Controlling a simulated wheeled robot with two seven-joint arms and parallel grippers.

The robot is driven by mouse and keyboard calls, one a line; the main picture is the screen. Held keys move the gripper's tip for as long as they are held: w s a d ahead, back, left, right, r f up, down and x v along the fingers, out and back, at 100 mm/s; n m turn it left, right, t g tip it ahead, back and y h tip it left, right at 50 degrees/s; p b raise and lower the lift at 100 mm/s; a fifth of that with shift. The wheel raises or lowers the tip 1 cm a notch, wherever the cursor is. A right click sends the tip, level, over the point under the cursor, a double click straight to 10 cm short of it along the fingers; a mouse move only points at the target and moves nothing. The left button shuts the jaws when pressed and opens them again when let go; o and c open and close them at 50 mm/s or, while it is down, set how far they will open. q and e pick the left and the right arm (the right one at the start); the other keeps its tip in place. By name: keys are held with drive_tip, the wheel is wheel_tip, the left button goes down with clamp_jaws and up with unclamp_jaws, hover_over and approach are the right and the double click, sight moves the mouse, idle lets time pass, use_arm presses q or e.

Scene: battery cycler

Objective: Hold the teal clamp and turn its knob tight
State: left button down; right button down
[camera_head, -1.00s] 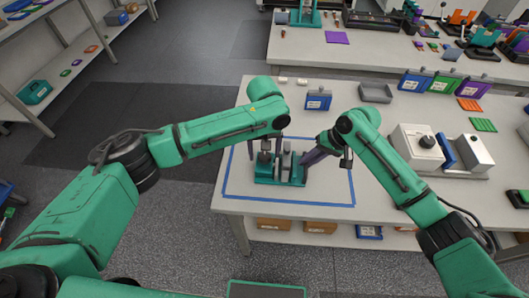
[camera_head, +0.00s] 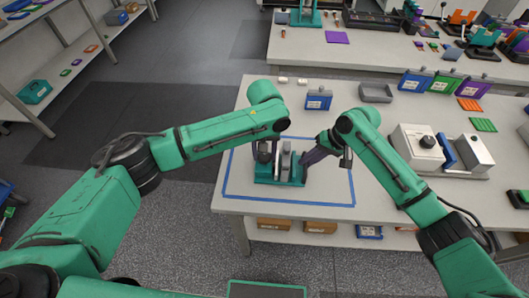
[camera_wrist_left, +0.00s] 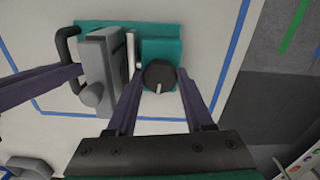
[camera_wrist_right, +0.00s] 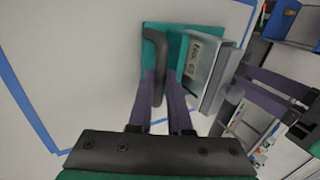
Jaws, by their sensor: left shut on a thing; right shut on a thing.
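The teal clamp (camera_head: 281,180) stands on the white table inside a blue taped outline. It has grey upright plates (camera_wrist_left: 101,72), a dark knob (camera_wrist_left: 158,75) with a white mark, and a dark curved handle (camera_wrist_right: 158,42). My left gripper (camera_wrist_left: 162,82) is shut on the knob, with one finger on each side. My right gripper (camera_wrist_right: 165,78) is shut on the handle at the clamp's other end. In the head view, the left gripper (camera_head: 264,153) and the right gripper (camera_head: 312,158) partly cover the clamp.
A blue box (camera_head: 318,100) and a grey tray (camera_head: 376,93) stand behind the clamp. A white machine (camera_head: 440,150) stands to the right. The table's front edge is close to the clamp. The taped area around the clamp is otherwise clear.

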use_arm(q)
drive_tip(key=m, duration=0.5)
drive_tip(key=shift+m, duration=0.4)
drive_tip(key=m, duration=0.6)
drive_tip(key=shift+r, duration=0.1)
use_arm(e)
drive_tip(key=shift+d, duration=0.1)
use_arm(q)
drive_tip(key=m, duration=0.6)
drive_tip(key=shift+w+m, duration=0.1)
drive_tip(key=shift+m, duration=0.2)
drive_tip(key=m, duration=0.5)
drive_tip(key=shift+m, duration=0.3)
idle(0.7)
drive_tip(key=shift+c, duration=1.4)
unclamp_jaws()
